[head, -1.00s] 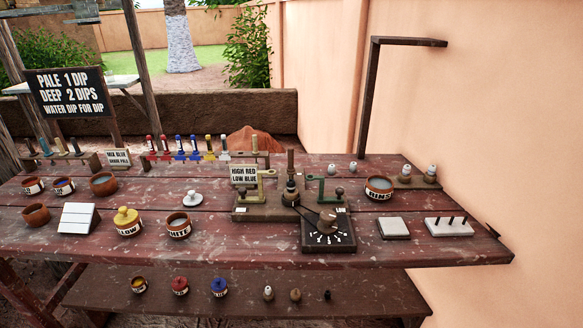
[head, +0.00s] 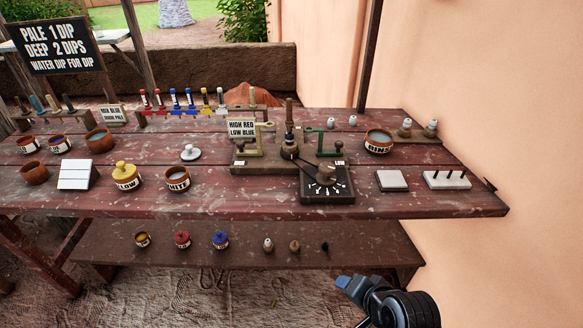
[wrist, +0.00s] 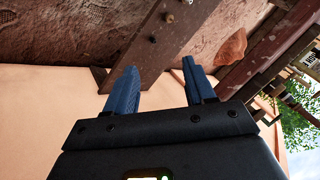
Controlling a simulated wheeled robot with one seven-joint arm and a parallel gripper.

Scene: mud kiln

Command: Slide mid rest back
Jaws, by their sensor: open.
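A brown wooden fixture (head: 262,165) stands mid-table. It carries an olive-yellow bracket (head: 256,145) on the left, a dark upright post (head: 289,125) in the middle and a green bracket (head: 331,143) on the right. I cannot tell which part is the mid rest. A dark dial board (head: 327,190) with a brown knob sits in front. My gripper (head: 345,282) is low at the front right, well apart from the fixture. In the wrist view, its two blue fingers (wrist: 158,80) are open with nothing between them.
A lower shelf (head: 200,255) with small pots runs under the table's front edge. Right of the fixture are a rinse bowl (head: 379,141), a pale tile (head: 392,180) and a pegged white block (head: 447,179). A plaster wall (head: 500,90) closes the right side.

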